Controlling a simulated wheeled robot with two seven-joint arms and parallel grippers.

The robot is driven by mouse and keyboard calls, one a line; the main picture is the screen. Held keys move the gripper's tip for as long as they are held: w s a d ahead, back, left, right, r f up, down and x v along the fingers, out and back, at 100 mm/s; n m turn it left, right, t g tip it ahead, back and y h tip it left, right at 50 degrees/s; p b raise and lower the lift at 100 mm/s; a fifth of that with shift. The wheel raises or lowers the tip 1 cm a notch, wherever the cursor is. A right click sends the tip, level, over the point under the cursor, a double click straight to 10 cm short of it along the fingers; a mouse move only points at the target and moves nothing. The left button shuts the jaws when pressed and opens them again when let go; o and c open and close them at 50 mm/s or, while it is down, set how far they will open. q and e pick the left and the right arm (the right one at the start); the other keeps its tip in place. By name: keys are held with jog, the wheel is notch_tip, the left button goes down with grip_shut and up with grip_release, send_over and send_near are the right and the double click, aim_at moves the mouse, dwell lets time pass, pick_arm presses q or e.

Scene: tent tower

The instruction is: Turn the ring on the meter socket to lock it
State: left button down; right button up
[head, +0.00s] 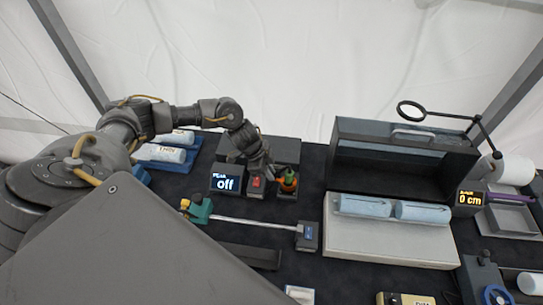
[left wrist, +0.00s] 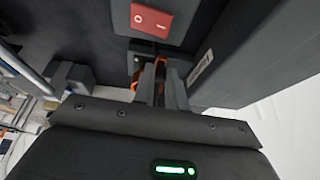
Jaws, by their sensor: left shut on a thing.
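The socket (head: 288,181) stands on the dark table with orange and green parts showing, just right of a red rocker switch (head: 256,184). My left gripper (head: 271,170) reaches down to it from the upper left. In the left wrist view the fingers (left wrist: 159,84) are close together, and bits of an orange ring (left wrist: 183,66) show around them. The jaws are shut on the ring. The fingers hide most of the ring, so its turn position cannot be told. The display (head: 225,182) beside the switch reads "off". My right gripper is not in view.
The red switch (left wrist: 152,20) and dark box walls sit close to the fingers in the left wrist view. A teal clamp (head: 199,210) with a rod lies in front. An open dark case (head: 400,133) and a pale tray (head: 385,243) with blue rolls stand to the right.

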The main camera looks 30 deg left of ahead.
pick_arm(q)
jog(key=shift+s+d+n+t, duration=0.3)
jog(key=shift+s+n, duration=0.25)
jog(key=shift+n, duration=0.35)
jog(key=shift+y, duration=0.3)
jog(key=c, duration=1.4)
grip_release()
jog(key=shift+c, duration=0.2)
jog(key=b+v, duration=0.2)
jog(key=v, duration=0.8)
jog(key=shift+a+r, duration=0.15)
jog(key=shift+r, duration=0.2)
jog(key=shift+s, duration=0.1)
